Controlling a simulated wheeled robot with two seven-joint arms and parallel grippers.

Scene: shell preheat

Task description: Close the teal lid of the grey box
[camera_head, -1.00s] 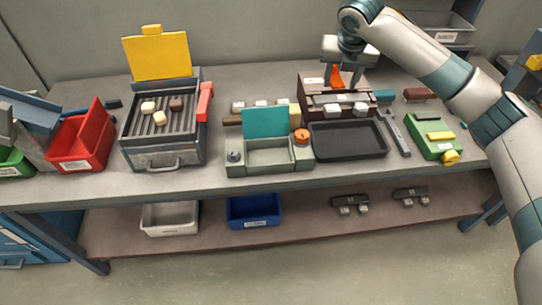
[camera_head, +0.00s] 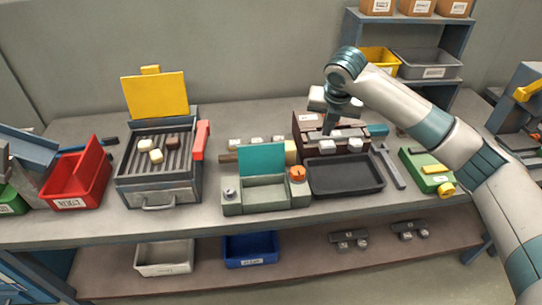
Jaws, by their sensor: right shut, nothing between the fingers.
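The grey box (camera_head: 267,207) stands near the front of the bench, left of the middle. Its teal lid (camera_head: 262,159) stands up at the back, so the box is open and its inside shows empty. A dark knob (camera_head: 230,194) is at its left front and an orange knob (camera_head: 298,173) at its right. My right gripper (camera_head: 327,131) is shut and empty. It points down over the brown rack, behind and to the right of the lid, apart from it. Its fingertips are small and dark in this view. My left gripper is not in view.
A black tray (camera_head: 345,189) lies right of the box, in front of the brown rack (camera_head: 303,124) with white blocks. A grill with an upright yellow lid (camera_head: 155,95) stands to the left. A green device (camera_head: 425,168) is at the right. Small blocks lie behind the teal lid.

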